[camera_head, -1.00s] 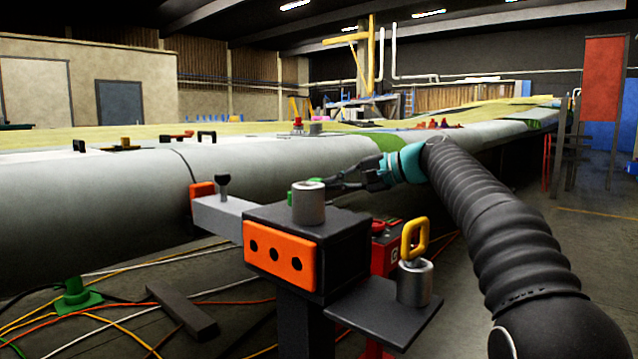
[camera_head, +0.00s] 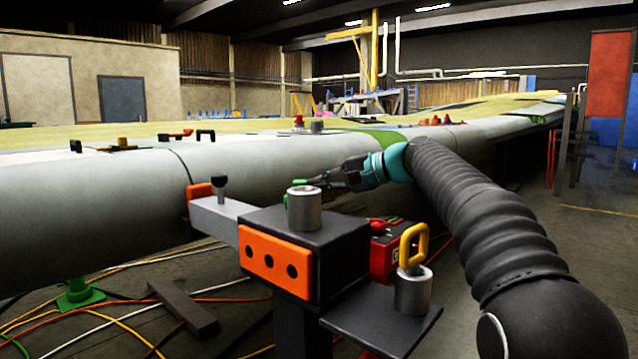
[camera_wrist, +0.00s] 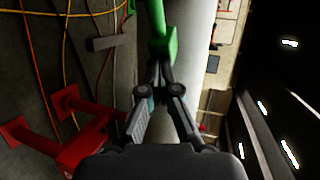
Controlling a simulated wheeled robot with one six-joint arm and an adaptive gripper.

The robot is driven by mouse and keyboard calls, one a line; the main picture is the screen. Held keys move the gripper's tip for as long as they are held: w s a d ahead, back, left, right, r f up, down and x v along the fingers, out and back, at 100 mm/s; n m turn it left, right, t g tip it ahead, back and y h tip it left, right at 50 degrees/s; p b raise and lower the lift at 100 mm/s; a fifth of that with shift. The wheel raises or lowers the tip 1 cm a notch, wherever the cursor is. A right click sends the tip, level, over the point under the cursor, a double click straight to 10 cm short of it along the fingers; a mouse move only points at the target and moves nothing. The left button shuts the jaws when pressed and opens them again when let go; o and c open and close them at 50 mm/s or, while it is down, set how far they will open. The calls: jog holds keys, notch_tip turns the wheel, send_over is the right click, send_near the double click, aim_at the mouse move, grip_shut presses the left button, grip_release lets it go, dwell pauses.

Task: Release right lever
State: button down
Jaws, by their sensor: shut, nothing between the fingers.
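A green lever (camera_wrist: 161,42) stands straight ahead of my gripper in the wrist view. It is a bar with a wider block at its near end. My gripper (camera_wrist: 160,72) is shut, with its fingertips together at or just short of that block; I cannot tell if they touch. In the head view my gripper (camera_head: 318,182) reaches left behind the silver cylinder (camera_head: 304,209) on the dark block. Only a small green part (camera_head: 294,186) shows there, mostly hidden by the cylinder.
A dark block with an orange plate (camera_head: 275,264) stands in front of the pale wing (camera_head: 90,200). A yellow-handled pin (camera_head: 413,245) sits in a second cylinder on a side shelf (camera_head: 380,318). A red box (camera_head: 386,258) stands behind. Cables cross the floor at left.

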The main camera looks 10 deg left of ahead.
jog(key=shift+a, duration=0.15)
jog(key=w+d+r+p, duration=0.1)
jog(key=d+r, duration=0.2)
jog(key=d, duration=0.6)
jog(key=shift+d, duration=0.35)
jog(key=shift+w, duration=0.1)
